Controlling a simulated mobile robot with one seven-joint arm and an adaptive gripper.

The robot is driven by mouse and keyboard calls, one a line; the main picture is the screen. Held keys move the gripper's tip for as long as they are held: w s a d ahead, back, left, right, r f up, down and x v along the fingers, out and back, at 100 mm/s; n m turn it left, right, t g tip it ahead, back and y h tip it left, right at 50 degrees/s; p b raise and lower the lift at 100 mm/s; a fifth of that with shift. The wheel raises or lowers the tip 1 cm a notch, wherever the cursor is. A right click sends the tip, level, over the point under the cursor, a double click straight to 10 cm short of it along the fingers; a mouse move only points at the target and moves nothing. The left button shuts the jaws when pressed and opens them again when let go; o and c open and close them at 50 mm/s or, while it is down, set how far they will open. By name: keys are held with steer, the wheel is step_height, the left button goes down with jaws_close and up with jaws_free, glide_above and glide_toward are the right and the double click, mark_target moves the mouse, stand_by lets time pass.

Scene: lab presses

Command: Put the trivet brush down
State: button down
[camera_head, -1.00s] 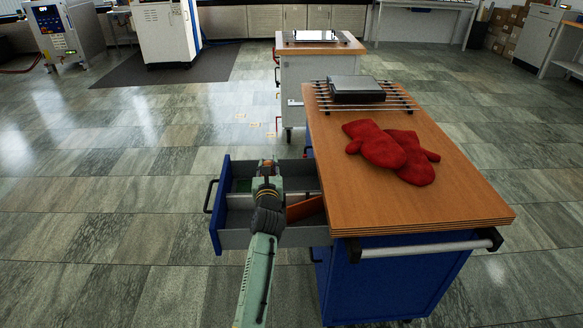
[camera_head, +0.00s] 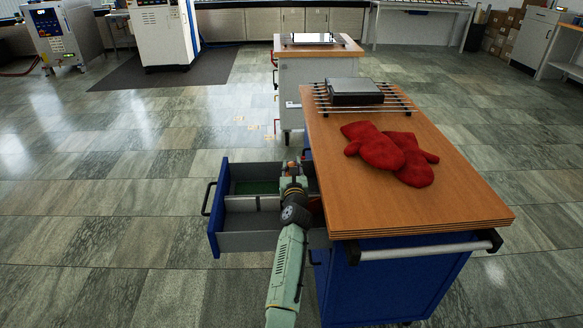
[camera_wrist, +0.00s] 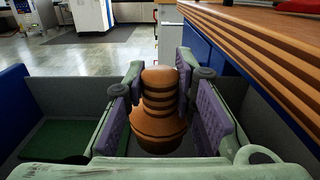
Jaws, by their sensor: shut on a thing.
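My gripper (camera_wrist: 163,95) is shut on the brown, ridged wooden handle of the trivet brush (camera_wrist: 158,118), seen between the purple finger pads in the wrist view. The brush's bristles are not visible. In the head view my gripper (camera_head: 292,172) is over the right part of the open blue drawer (camera_head: 216,243), close to the cart's side. Only a small orange-brown bit of the brush shows there. I cannot tell whether the brush touches the drawer floor.
The drawer has grey dividers and a green-floored compartment (camera_head: 257,187). A reddish thing in its right part is mostly hidden by my arm. The cart's wooden top (camera_head: 455,195) holds red mitts (camera_head: 375,150), a metal rack (camera_head: 318,97) and a dark flat device (camera_head: 355,96).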

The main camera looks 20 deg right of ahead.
steer(key=shift+r, duration=0.1)
steer(key=shift+f+b, duration=0.5)
steer(key=shift+f, duration=0.15)
steer(key=c, duration=1.3)
jaws_free()
steer(key=shift+a+f, duration=0.1)
steer(key=shift+c, duration=0.2)
